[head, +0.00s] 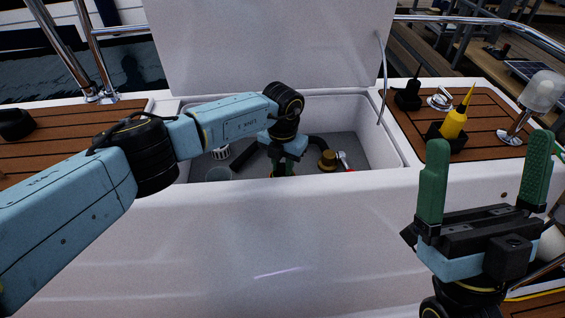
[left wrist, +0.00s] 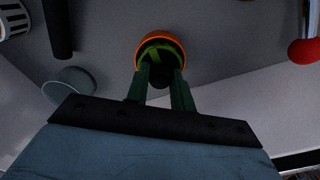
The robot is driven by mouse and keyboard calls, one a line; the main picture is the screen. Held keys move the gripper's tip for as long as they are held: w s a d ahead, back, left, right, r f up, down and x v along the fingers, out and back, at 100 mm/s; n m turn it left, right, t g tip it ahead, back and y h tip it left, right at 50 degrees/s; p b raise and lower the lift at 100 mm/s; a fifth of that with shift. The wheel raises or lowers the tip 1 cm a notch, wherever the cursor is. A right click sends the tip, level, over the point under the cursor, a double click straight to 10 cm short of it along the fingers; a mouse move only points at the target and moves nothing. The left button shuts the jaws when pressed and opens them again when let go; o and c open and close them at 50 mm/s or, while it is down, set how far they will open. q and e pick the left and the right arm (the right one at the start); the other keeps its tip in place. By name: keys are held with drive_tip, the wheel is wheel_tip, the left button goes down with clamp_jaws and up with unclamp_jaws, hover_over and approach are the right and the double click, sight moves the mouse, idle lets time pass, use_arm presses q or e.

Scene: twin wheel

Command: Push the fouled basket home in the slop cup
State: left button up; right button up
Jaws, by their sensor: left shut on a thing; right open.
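My left gripper (left wrist: 160,92) reaches down into the open locker and is shut on a round, orange-rimmed piece with green bars inside, which looks like the fouled basket (left wrist: 161,42). In the head view the left fingers (head: 284,170) are partly hidden by the locker's front edge, and the held piece is hidden there. A grey cup, apparently the slop cup (left wrist: 70,88), stands on the locker floor to the left of the fingers. It also shows in the head view (head: 218,173), apart from my gripper. My right gripper (head: 486,180) is open and empty, outside the locker at the right.
A white slotted basket (head: 220,153) and a dark rod (head: 244,156) lie in the locker. A brass-coloured fitting (head: 327,160) and a red-tipped handle (left wrist: 304,52) are to the right. The raised lid (head: 265,45) stands behind.

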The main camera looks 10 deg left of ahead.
sight(283, 166)
use_arm(q)
drive_tip(key=shift+f, duration=0.15)
drive_tip(key=o, duration=1.1)
drive_tip(key=shift+c, duration=0.2)
wheel_tip(283, 166, up, 14)
drive_tip(key=p, duration=0.6)
drive_tip(key=shift+f, duration=0.25)
